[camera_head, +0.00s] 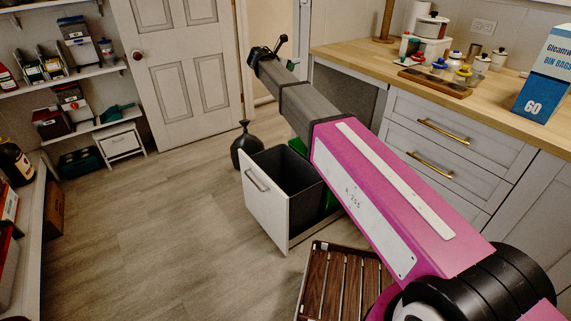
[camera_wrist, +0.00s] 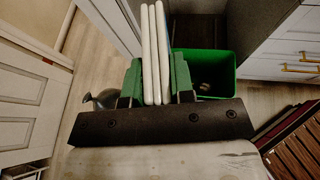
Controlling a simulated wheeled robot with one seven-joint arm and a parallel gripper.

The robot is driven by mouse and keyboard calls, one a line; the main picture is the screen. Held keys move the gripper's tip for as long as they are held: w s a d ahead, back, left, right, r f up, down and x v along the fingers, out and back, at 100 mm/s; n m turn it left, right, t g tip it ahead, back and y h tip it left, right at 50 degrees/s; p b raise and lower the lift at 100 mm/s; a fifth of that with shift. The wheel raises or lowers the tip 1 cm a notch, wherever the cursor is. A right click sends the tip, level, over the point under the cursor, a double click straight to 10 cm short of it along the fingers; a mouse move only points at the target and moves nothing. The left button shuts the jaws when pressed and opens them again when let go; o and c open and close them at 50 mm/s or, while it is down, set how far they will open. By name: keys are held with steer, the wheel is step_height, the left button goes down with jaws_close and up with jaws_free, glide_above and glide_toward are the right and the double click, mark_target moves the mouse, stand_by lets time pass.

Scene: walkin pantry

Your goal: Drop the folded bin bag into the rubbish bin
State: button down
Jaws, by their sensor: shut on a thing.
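In the wrist view my gripper (camera_wrist: 157,78) has its green-padded fingers closed on the folded bin bag (camera_wrist: 155,35), which shows as several white layers standing side by side. The rubbish bin is in a pulled-out drawer with a white front (camera_head: 265,205). It holds a black bin (camera_head: 290,178) and a green bin (camera_head: 328,201), partly behind my arm in the head view. In the wrist view the green bin (camera_wrist: 222,68) lies below and to the right of the bag, with a small pale item inside. My fingers and the bag cannot be made out in the head view.
A dark rounded object (camera_head: 244,150) stands on the floor left of the drawer. A wooden slatted stool (camera_head: 340,285) stands in front. The counter (camera_head: 400,60) carries jars and a blue bin bag box (camera_head: 545,85).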

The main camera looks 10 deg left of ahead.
steer(key=s+f, duration=0.3)
steer(key=f, duration=1.1)
steer(key=s+f+m+g+h, duration=0.1)
steer(key=s+f, duration=0.3)
steer(key=f, duration=1)
steer(key=s+d+f+m+h, duration=0.1)
steer(key=s+f, duration=0.2)
steer(key=f, duration=1.1)
steer(key=shift+s+f, duration=0.35)
steer(key=shift+g, duration=0.3)
steer(key=c, duration=0.9)
jaws_free()
steer(key=v, duration=1)
steer(key=shift+s+a, duration=0.25)
steer(key=shift+a, duration=0.05)
